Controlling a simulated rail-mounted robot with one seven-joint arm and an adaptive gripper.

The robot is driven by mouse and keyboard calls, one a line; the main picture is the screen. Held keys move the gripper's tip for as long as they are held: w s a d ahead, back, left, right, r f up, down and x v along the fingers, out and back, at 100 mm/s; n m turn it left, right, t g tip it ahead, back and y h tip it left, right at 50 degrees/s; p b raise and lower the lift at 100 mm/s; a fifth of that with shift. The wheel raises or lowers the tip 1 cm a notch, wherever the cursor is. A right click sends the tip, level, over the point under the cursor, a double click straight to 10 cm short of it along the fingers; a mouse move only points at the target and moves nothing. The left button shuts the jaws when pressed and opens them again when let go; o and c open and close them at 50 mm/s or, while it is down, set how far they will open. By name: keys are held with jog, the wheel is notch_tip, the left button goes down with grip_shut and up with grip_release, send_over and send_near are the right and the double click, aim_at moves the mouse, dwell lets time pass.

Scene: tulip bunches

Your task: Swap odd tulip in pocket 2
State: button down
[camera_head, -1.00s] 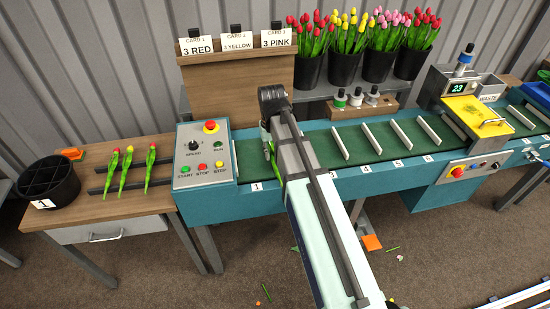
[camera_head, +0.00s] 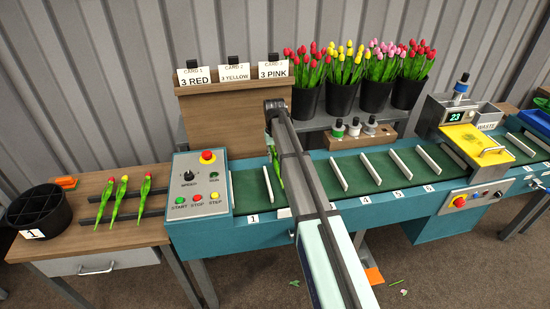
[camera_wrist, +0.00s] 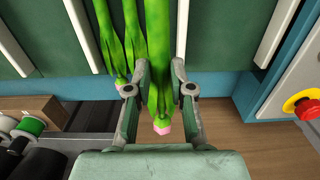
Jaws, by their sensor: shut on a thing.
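My gripper (camera_wrist: 158,88) is shut on a green tulip stem (camera_wrist: 159,45) with a small pink tip below the fingers in the wrist view. Two more green stems with leaves (camera_wrist: 108,45) lie to its left, in the same pocket between white dividers (camera_wrist: 78,25). Their far ends are cut off by the frame. In the head view my arm covers most of pocket 2, and a strip of green tulip (camera_head: 277,168) shows just left of it. I cannot tell whether the held stem touches the belt.
Three spare tulips (camera_head: 122,195) lie on a wooden table rack beside a black divided pot (camera_head: 38,210). Cards (camera_head: 234,73) read 3 red, 3 yellow, 3 pink. Black buckets of tulips (camera_head: 342,98) stand behind the conveyor. Pockets toward the right look empty.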

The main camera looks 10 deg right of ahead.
jog(key=shift+f+b, duration=1.5)
jog(key=shift+f, duration=2.7)
jog(key=c, duration=0.9)
grip_release()
jog(key=shift+c, duration=0.2)
jog(key=shift+r+p, duration=1.95)
jog(key=shift+r, duration=2.05)
